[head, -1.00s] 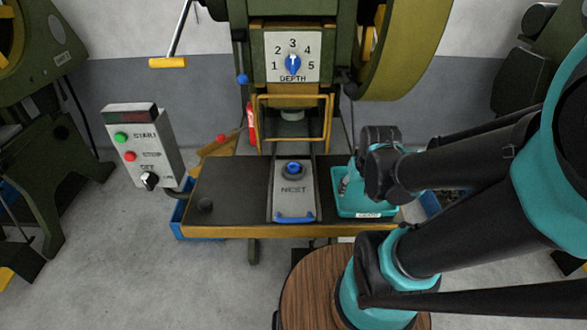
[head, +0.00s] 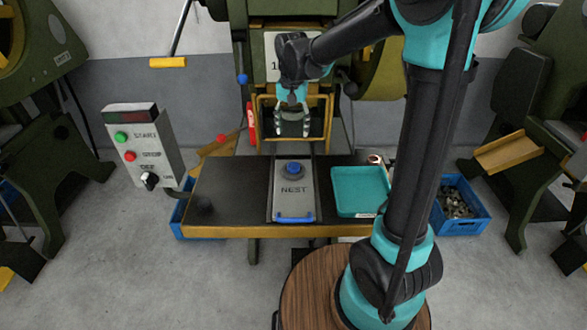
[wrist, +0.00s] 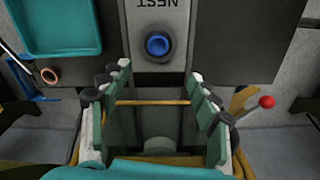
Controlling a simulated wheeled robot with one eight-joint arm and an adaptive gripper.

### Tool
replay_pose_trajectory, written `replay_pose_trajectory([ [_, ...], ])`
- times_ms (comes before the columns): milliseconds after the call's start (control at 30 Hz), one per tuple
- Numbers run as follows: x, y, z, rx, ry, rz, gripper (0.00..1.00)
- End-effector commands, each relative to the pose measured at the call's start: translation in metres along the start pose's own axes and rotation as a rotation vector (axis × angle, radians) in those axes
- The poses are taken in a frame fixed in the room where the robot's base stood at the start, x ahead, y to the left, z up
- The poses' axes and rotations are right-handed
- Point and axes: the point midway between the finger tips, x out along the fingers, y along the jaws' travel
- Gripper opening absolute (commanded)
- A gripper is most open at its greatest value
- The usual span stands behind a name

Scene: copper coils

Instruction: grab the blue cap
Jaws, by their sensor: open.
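The blue cap (head: 293,168) sits upright in the round holder on the grey NEST plate (head: 294,205), near the middle of the bench. In the wrist view the blue cap (wrist: 158,44) lies ahead of my fingertips, apart from them. My gripper (head: 292,130) is open and empty, pointing down. In the head view it hangs above and behind the cap, in front of the yellow guard frame. In the wrist view my gripper (wrist: 158,78) shows its fingers spread wide to either side, with nothing between them.
A teal tray (head: 360,190) stands right of the nest plate, with a copper ring (head: 375,159) by its back corner. The yellow guard frame (head: 328,118) rises behind the plate. A START/STOP control box (head: 143,150) stands left. A red-knobbed lever (wrist: 266,102) shows in the wrist view.

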Motion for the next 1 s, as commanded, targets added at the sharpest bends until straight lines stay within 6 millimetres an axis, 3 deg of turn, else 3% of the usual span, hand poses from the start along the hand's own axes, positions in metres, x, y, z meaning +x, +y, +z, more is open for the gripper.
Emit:
replay_pose_trajectory([
  [400,0.077,0.0,-0.001,-0.001,0.001,-0.001,0.62],
  [733,0.101,0.002,-0.001,-0.001,0.001,-0.001,0.62],
  [1000,0.137,0.004,-0.002,-0.001,0.001,-0.001,0.62],
])
